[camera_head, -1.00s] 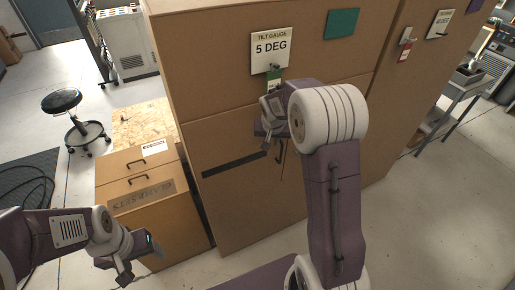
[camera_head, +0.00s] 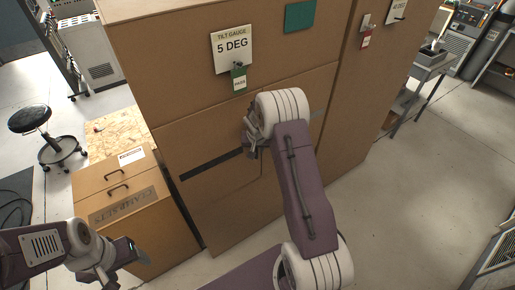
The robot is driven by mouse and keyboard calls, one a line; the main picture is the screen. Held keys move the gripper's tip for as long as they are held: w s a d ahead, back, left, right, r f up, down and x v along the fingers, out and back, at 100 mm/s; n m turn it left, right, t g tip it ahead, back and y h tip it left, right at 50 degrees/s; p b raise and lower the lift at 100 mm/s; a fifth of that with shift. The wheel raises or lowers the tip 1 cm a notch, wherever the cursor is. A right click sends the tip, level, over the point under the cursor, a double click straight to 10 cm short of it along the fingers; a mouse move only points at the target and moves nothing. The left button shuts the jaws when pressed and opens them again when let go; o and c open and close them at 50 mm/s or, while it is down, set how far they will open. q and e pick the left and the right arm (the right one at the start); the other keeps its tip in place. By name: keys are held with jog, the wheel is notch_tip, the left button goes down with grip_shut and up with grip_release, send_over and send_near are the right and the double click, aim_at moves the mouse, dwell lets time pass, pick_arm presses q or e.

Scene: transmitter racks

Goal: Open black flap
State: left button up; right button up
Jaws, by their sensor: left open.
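A thin black strip (camera_head: 210,164), which looks like the black flap, runs across the front of the large brown cabinet (camera_head: 165,75). Its right part is hidden behind my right arm. My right gripper (camera_head: 250,145) is close to the cabinet front, just above and right of the visible strip. Its fingers are partly hidden by its wrist, so I cannot tell its opening or whether it touches. My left gripper (camera_head: 124,272) is low at the left, open and empty, in front of the small brown cabinet (camera_head: 150,230).
The small cabinet stands close left of the large one. A black stool (camera_head: 32,120) is far left. A grey cart (camera_head: 430,68) stands right. The floor at right is clear.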

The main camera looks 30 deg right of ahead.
jog(key=shift+w+a, duration=0.15)
jog(key=shift+a, duration=0.05)
jog(key=shift+d, duration=0.1)
grip_shut()
dwell(1.1)
